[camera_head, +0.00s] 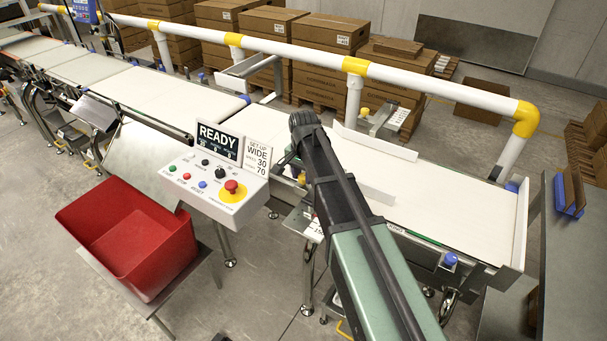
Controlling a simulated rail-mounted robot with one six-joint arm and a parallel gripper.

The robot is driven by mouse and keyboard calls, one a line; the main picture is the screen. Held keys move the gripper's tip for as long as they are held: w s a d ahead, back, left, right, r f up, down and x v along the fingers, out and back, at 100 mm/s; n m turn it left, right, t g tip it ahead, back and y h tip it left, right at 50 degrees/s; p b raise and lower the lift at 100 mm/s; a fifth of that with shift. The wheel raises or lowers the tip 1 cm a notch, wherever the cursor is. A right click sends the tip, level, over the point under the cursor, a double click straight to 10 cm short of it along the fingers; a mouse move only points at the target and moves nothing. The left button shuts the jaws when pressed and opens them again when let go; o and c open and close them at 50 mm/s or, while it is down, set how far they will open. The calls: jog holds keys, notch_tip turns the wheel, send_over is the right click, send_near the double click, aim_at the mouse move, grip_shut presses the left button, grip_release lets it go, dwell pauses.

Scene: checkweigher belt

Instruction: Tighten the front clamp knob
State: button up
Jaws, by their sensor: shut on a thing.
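My arm reaches in from the lower right over the belt's front edge. My gripper (288,160) shows only in part, small and dark, below the wrist at the front side of the belt. It is shut on the front clamp knob (301,179), of which only a bit of yellow shows beside my arm. The fingertips and most of the front clamp are hidden. The front guide rail (376,195) is a pale strip on the belt, partly behind my arm. The back guide rail (374,141) stands across from it, with the back clamp's yellow knob (365,112) behind.
A control box (215,190) with a red stop button and a READY screen (217,142) stands just left of my gripper. A set-up card (257,160) reads WIDE 30 70. A red bin (128,236) is at lower left. The belt's right part (450,210) is clear.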

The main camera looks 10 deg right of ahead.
aim_at(304, 176)
jog(key=m, duration=0.4)
jog(key=shift+m, duration=2.6)
jog(key=o, duration=0.9)
notch_tip(304, 176, up, 11)
jog(key=p, duration=1.1)
